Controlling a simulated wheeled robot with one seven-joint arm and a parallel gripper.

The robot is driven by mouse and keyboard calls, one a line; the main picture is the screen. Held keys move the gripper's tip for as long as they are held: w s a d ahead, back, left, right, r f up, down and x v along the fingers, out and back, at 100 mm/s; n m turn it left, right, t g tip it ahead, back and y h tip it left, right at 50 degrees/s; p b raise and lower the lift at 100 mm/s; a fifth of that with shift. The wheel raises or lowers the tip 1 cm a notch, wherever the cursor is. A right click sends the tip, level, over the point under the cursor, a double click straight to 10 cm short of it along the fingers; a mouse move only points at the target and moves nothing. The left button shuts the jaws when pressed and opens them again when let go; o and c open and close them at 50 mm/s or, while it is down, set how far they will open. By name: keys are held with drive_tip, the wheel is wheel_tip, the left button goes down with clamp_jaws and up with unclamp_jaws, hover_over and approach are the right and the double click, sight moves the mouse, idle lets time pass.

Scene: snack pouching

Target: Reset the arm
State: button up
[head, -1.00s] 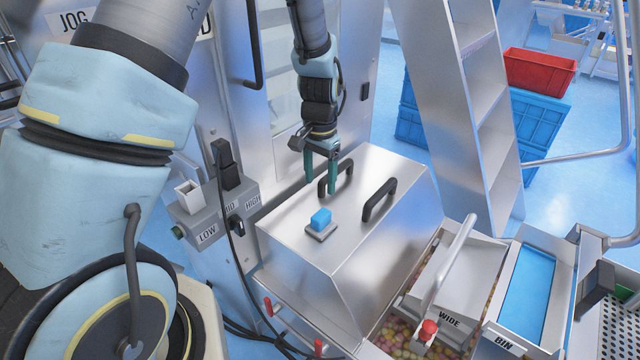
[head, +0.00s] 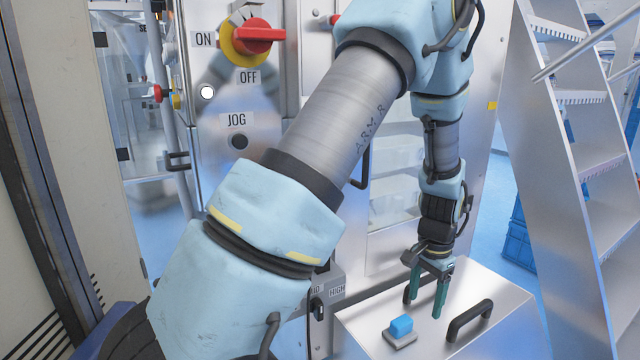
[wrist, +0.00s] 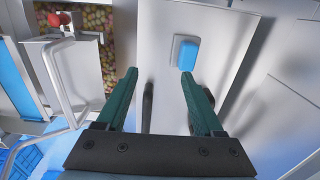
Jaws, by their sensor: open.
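My gripper (head: 430,290) hangs from the arm, fingers pointing down, over the steel box with two black handles (head: 515,308). It is open, and nothing shows between its green fingers. In the wrist view the gripper (wrist: 165,95) has its two fingers apart above the box lid (wrist: 158,50). In the head view the fingers are close to the far black handle (head: 408,290), and I cannot tell whether they touch it. A blue block (head: 401,326) on a grey plate sits on the lid, left of the gripper; it also shows in the wrist view (wrist: 188,55).
A machine panel with a red rotary switch (head: 258,35) and a JOG button (head: 239,141) stands behind the arm. A steel ladder (head: 570,150) stands to the right. In the wrist view a steel tube handle (wrist: 62,85) and a compartment of coloured snacks (wrist: 98,30) lie to the left.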

drive_tip(key=w+a+r+n, duration=0.1)
drive_tip(key=a+r+n, duration=0.25)
drive_tip(key=a, duration=0.45)
drive_tip(key=w+a+r+n, duration=0.1)
drive_tip(key=a+r+n, duration=0.1)
drive_tip(key=a+r, duration=0.35)
drive_tip(key=s+a+r+n, duration=0.1)
drive_tip(key=s+a+n, duration=0.1)
drive_tip(key=a, duration=0.6)
drive_tip(key=s+a+r+n+t, duration=0.1)
drive_tip(key=s+a+r+n, duration=0.1)
drive_tip(key=a, duration=0.6)
drive_tip(key=shift+s+r+n+t, duration=0.15)
drive_tip(key=shift+s+n+t, duration=0.15)
drive_tip(key=shift+s+n, duration=0.5)
drive_tip(key=shift+a, duration=0.1)
